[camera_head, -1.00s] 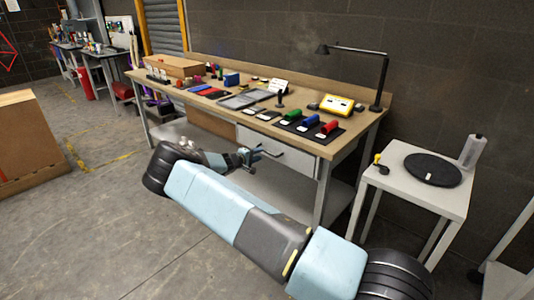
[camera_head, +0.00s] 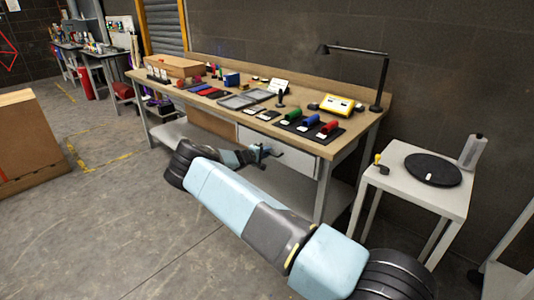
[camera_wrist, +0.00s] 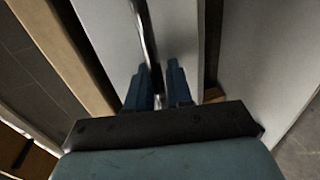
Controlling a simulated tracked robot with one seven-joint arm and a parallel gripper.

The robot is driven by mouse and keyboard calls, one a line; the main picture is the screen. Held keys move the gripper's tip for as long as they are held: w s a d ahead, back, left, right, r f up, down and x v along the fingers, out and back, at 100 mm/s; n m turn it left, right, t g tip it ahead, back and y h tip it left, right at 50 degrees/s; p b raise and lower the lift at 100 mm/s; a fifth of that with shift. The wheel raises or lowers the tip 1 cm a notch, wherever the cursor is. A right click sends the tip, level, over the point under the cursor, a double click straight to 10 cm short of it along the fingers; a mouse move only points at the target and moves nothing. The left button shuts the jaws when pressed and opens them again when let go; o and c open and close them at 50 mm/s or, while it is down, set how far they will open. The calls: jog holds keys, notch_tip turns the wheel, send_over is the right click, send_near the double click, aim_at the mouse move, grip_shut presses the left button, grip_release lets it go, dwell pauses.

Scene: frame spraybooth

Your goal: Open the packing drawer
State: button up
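The drawer (camera_head: 300,160) is a pale grey front under the right part of the workbench top; in the head view it looks shut. In the wrist view its grey front panel (camera_wrist: 110,35) fills the upper middle, with a thin metal handle bar (camera_wrist: 146,30) running down between my fingers. My gripper (camera_head: 264,152) is at the drawer front in the head view. In the wrist view the two blue fingers of my gripper (camera_wrist: 159,68) stand apart around the bar. The bar lies nearer the left finger; whether it touches is unclear. My gripper hides part of the handle.
The workbench top (camera_head: 225,118) carries colored blocks, trays and a black lamp (camera_head: 385,70). A small white table (camera_head: 398,182) stands to the right with a black disc (camera_head: 433,169) and a bottle (camera_head: 471,151). A large brown box (camera_head: 30,140) is at far left. Open floor lies in front.

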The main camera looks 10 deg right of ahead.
grip_shut()
